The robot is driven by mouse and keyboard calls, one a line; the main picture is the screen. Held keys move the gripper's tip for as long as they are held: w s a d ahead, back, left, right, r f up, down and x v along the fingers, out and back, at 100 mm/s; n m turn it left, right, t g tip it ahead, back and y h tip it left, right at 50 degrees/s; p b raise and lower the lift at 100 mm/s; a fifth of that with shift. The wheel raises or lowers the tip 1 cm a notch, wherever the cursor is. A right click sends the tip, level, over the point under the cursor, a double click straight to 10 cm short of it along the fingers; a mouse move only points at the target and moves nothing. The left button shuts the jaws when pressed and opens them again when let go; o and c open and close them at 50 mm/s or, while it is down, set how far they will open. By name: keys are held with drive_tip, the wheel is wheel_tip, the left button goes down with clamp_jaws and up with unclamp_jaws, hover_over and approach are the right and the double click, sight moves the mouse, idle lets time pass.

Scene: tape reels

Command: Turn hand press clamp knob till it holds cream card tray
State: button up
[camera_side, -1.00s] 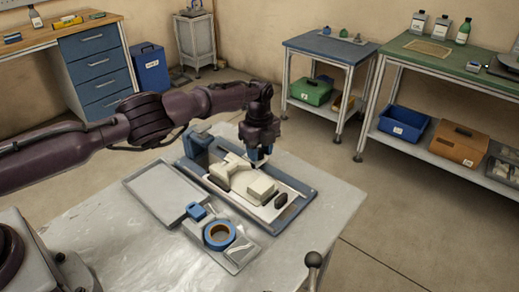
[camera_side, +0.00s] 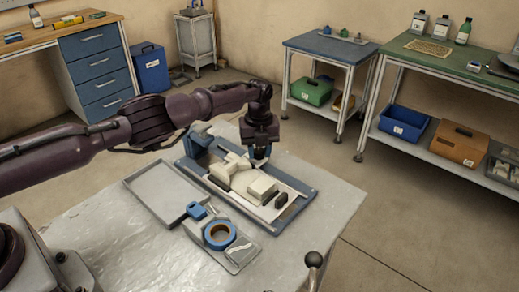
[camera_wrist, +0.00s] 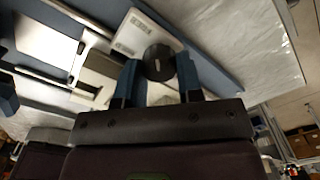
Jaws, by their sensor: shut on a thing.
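The hand press (camera_side: 232,172) lies on the table with a blue frame and pale blocks over a cream card tray (camera_side: 270,214). My gripper (camera_side: 260,160) points down at the press's far right side. In the wrist view its two blue fingers stand either side of a round black knob (camera_wrist: 158,62), and they are shut on it. The knob is hidden by the gripper in the side view. A pale labelled piece (camera_wrist: 138,36) lies beside the knob in the wrist view. Whether the clamp touches the tray cannot be seen.
A dark oval piece (camera_side: 281,200) sits at the press's near end. A grey empty tray (camera_side: 160,190) lies to the left.

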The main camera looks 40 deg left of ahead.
drive_tip(key=m, duration=0.4)
drive_tip(key=shift+a+r+m, duration=0.1)
drive_tip(key=shift+m, duration=0.3)
drive_tip(key=m, duration=0.3)
drive_tip(key=shift+m, duration=0.3)
drive_tip(key=m, duration=0.4)
drive_tip(key=shift+a, duration=0.1)
drive_tip(key=shift+m, duration=2.1)
drive_tip(key=o, duration=0.6)
drive_tip(key=shift+o, duration=0.2)
